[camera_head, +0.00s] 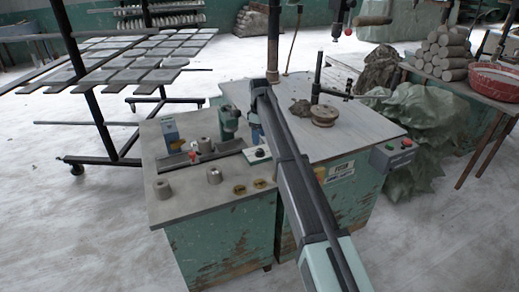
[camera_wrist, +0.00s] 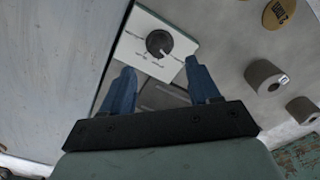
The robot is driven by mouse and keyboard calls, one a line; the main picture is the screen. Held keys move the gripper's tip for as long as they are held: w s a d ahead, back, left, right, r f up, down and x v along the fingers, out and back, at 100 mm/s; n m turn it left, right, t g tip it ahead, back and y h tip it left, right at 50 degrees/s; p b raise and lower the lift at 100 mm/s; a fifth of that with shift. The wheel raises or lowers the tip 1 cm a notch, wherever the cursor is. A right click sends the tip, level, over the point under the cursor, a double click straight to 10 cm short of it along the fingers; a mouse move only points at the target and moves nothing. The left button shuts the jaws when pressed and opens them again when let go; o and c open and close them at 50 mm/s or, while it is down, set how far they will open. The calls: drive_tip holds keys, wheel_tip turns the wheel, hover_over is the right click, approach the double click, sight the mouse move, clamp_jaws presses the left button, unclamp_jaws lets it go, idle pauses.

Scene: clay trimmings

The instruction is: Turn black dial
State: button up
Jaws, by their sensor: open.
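The black dial (camera_wrist: 159,43) is a round knob on a white plate (camera_wrist: 133,45) with printed marks, in the upper middle of the wrist view. In the head view the black dial (camera_head: 260,153) is small, on the white plate set in the bench top, just left of my arm. My gripper (camera_wrist: 158,67) has two blue fingers, spread apart and empty. In the wrist picture the dial lies just beyond the fingertips, between their lines; I see no contact. In the head view the blue fingers are mostly hidden behind my arm.
Grey clay cylinders (camera_head: 214,175) and oval brass tags (camera_head: 239,190) sit on the bench's left part (camera_head: 175,210). A green device (camera_head: 229,122) stands just left of my gripper. A turntable (camera_head: 324,115) stands on the right part. A control box (camera_head: 394,153) hangs at the right edge.

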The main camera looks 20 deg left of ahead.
sight(260, 150)
drive_tip(key=shift+f, duration=3.6)
drive_tip(key=c, duration=1)
drive_tip(key=shift+c, duration=0.2)
